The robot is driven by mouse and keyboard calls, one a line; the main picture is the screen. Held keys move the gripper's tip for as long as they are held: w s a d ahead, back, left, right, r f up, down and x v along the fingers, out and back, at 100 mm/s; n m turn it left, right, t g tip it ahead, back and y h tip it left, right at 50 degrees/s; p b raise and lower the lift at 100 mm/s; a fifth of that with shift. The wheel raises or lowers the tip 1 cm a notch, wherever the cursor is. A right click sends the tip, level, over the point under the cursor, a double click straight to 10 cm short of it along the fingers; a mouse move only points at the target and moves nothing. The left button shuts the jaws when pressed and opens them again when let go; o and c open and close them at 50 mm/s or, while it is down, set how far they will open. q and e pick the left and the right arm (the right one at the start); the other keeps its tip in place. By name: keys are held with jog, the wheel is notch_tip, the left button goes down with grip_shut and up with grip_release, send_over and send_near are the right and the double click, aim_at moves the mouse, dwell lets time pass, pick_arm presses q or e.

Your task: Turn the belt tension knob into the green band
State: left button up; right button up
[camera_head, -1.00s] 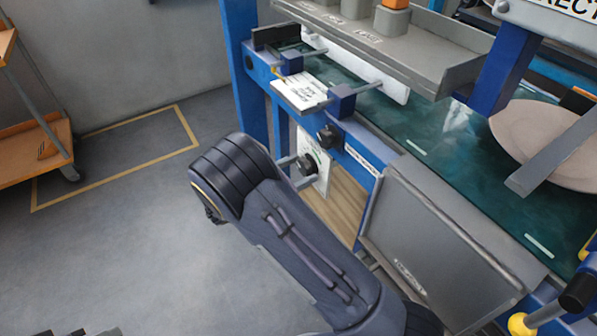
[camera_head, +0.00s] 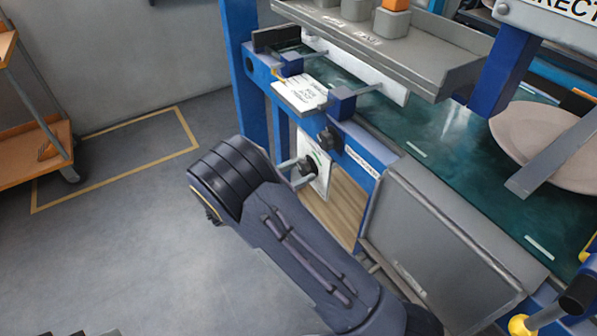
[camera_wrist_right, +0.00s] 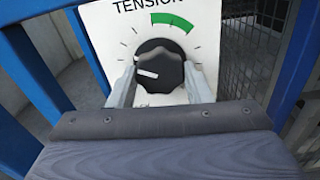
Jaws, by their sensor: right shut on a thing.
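The belt tension knob (camera_wrist_right: 160,66) is round and black with a white pointer line, on a white panel (camera_wrist_right: 105,25) marked TENSION. My right gripper (camera_wrist_right: 160,84) is shut on the knob, one finger on each side. In the head view the knob (camera_head: 307,166) is small beyond my right arm, with the fingers at it. My left gripper is not in view.
Another black knob (camera_head: 330,138) sits on the blue frame above the panel. A grey sloped cover (camera_head: 440,240) is right of my right arm. A green belt (camera_head: 450,140) carries a pale plate (camera_head: 545,140). An orange cart (camera_head: 40,150) stands left; the floor between is clear.

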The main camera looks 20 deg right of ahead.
jog(key=m, duration=0.4)
jog(key=m+b, duration=0.1)
jog(key=m, duration=0.3)
jog(key=shift+w+f+m, duration=0.1)
jog(key=shift+m, duration=0.2)
jog(key=m+b, duration=0.2)
jog(key=m, duration=0.2)
jog(key=shift+m, duration=0.3)
jog(key=shift+m+b, duration=1)
jog(key=shift+m, duration=1)
jog(key=o, duration=1)
jog(key=shift+r, duration=0.2)
